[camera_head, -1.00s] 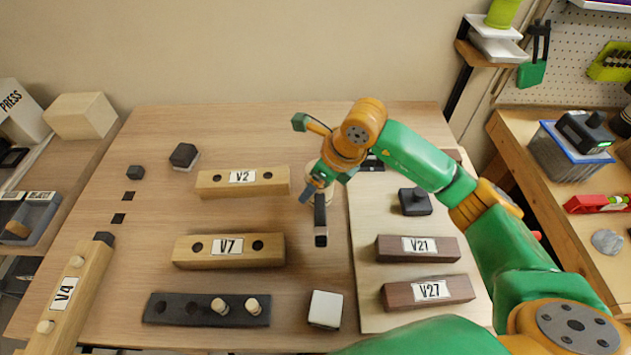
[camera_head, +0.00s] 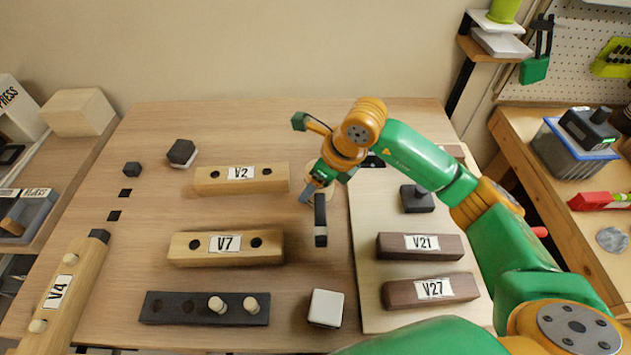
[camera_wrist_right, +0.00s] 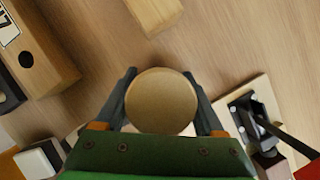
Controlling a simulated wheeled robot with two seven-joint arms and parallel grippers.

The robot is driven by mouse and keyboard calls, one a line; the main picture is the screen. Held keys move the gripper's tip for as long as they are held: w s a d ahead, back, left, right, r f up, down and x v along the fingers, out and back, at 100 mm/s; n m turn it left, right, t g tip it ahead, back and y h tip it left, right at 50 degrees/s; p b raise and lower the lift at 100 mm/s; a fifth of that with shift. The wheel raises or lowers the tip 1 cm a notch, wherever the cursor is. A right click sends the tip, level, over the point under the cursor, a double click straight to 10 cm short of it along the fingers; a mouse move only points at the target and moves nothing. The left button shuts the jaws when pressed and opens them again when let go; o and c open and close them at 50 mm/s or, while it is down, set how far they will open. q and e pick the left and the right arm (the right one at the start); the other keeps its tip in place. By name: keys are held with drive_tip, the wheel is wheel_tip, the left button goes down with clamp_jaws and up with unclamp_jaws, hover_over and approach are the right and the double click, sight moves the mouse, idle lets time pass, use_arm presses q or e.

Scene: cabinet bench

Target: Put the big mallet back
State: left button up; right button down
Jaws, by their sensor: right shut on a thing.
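My right gripper (camera_head: 315,198) hangs over the middle of the table, right of the V2 and V7 blocks. It is shut on a tan wooden piece with a round end (camera_wrist_right: 161,101), which lies between the fingers in the wrist view. This appears to be the big mallet; the rest of it is hidden. A pale bit of it (camera_head: 306,192) shows beside the fingers in the head view. The V2 block (camera_head: 240,179) and V7 block (camera_head: 226,247) have dark holes that look empty. My left gripper is not in view.
A dark block (camera_head: 180,309) holds two pegs. The V4 block (camera_head: 57,291) stands at the left edge. A white-topped cube (camera_head: 325,308) sits in front. The V21 block (camera_head: 420,246), V27 block (camera_head: 430,290) and a black knobbed piece (camera_head: 417,199) are on the right board.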

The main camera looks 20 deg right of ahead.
drive_tip(key=shift+f+b, duration=0.4)
idle(0.3)
unclamp_jaws()
drive_tip(key=shift+p+v, duration=2.35)
drive_tip(key=shift+v, duration=1.25)
